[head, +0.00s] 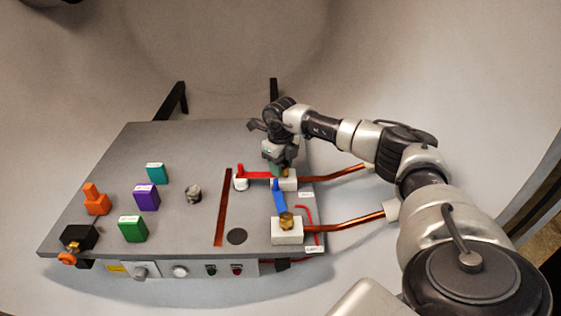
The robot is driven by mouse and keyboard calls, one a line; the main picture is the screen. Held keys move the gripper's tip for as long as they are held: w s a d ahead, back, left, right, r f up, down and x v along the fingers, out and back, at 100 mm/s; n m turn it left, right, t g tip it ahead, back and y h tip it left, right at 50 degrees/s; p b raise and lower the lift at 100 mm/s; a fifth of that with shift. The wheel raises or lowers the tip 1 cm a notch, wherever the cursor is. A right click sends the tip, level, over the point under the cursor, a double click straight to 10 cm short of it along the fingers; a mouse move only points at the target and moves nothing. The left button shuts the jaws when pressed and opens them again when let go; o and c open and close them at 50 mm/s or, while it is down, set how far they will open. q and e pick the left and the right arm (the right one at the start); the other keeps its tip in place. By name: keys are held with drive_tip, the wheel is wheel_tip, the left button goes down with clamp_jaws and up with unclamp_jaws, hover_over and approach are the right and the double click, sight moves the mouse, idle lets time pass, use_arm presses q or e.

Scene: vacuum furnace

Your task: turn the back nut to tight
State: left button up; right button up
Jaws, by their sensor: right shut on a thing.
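The back white block (290,184) sits near the right edge of the grey bench top, with a copper pipe (335,174) running right from it. My right gripper (284,168) points down over this block and is shut on the brass back nut. The nut is mostly hidden by the fingers, so its angle cannot be told. The front brass nut (287,219) stands uncovered on the front white block (287,236). My left gripper is not in view.
A red lever (256,175) and a blue lever (279,197) lie close to the gripper. Teal (156,173), purple (147,197) and green (133,229) blocks, an orange piece (96,201) and a metal knob (194,194) stand to the left. The bench's back middle is clear.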

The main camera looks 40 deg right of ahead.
sight(284, 164)
drive_tip(key=m+p, duration=0.1)
drive_tip(key=m, duration=0.2)
drive_tip(key=shift+d+r+m+p, duration=0.1)
drive_tip(key=shift+d+m+p, duration=0.05)
drive_tip(key=shift+m+p, duration=0.15)
drive_tip(key=m+p, duration=0.1)
drive_tip(key=m, duration=0.2)
drive_tip(key=shift+d+m+p, duration=0.1)
drive_tip(key=shift+m+p, duration=0.2)
drive_tip(key=shift+m, duration=0.1)
drive_tip(key=m+p, duration=0.2)
drive_tip(key=m, duration=0.2)
drive_tip(key=shift+s+d, duration=0.1)
drive_tip(key=shift+d+m+p, duration=0.1)
drive_tip(key=shift+m+p, duration=0.65)
drive_tip(key=shift+m, duration=1.05)
drive_tip(key=o, duration=0.9)
drive_tip(key=shift+s, duration=0.1)
drive_tip(key=shift+o, duration=0.2)
wheel_tip(284, 164, up, 11)
drive_tip(key=b, duration=0.1)
drive_tip(key=shift+b, duration=0.4)
